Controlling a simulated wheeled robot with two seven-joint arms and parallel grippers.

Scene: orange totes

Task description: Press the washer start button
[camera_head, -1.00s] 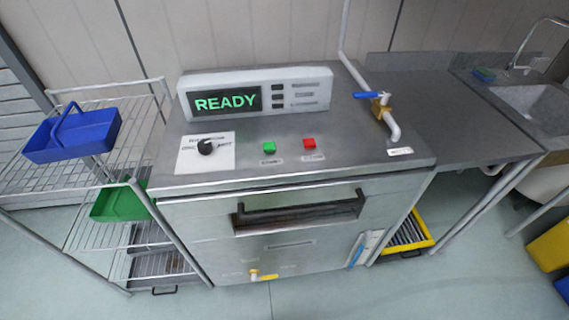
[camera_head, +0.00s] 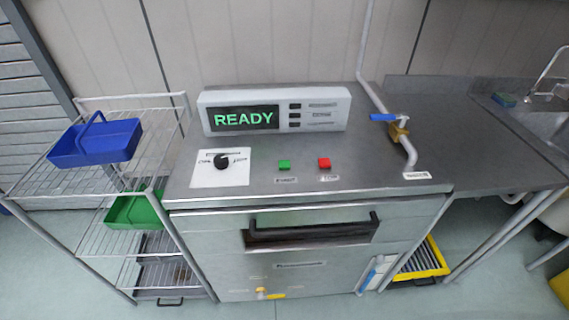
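The washer (camera_head: 300,208) stands in the middle of the head view, a steel unit with a dark front handle (camera_head: 312,228). On its top are a green button (camera_head: 285,165) with a label below it, which seems to be the start button, and a red button (camera_head: 324,163) to its right. A black dial (camera_head: 221,162) on a white plate sits to the left. The display (camera_head: 244,118) behind them reads READY in green. Neither of my grippers shows in the view.
A wire rack (camera_head: 100,190) with a blue basket (camera_head: 97,141) and a green bin (camera_head: 136,209) stands at left. A pipe with a blue-handled valve (camera_head: 384,117) rises at the washer's right rear. A steel counter (camera_head: 465,150) adjoins at right. A yellow tray (camera_head: 424,262) sits low.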

